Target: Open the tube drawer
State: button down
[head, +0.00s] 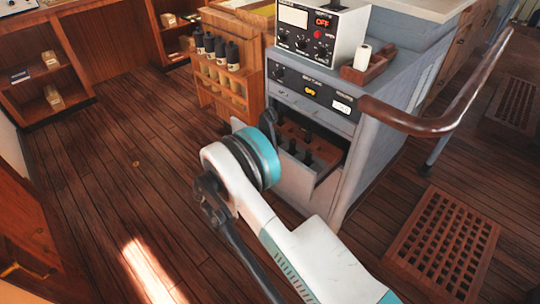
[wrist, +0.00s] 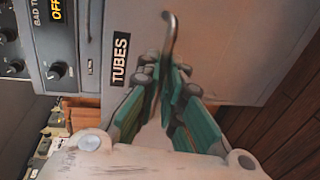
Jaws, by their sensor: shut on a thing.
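The tube drawer stands partly out of the grey cabinet in the head view; its wooden inside (head: 318,146) shows, with several dark upright pieces in it. My arm hides much of its front. In the wrist view the grey drawer front (wrist: 225,50) carries a black "TUBES" label (wrist: 120,60). A curved metal handle (wrist: 169,35) stands out from that front. My gripper (wrist: 170,74), with green-sided fingers, is shut on the handle's near part. In the head view my arm hides the grip on the handle.
The grey cabinet (head: 385,135) has a control panel above the drawer and a meter box (head: 322,32) on top. A wooden rack with dark bottles (head: 220,50) stands left of it. A curved wooden rail (head: 445,118) is at the right. The plank floor at left is clear.

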jog(key=f+v, duration=0.1)
jog(key=v, duration=0.6)
jog(key=shift+s+a+f, duration=0.3)
jog(key=shift+s+a, duration=0.05)
jog(key=shift+s, duration=0.05)
jog(key=c, duration=1.8)
grip_release()
jog(key=shift+s+a, duration=0.15)
jog(key=shift+o, duration=0.2)
jog(key=shift+r, duration=0.1)
jog(key=v, duration=1.2)
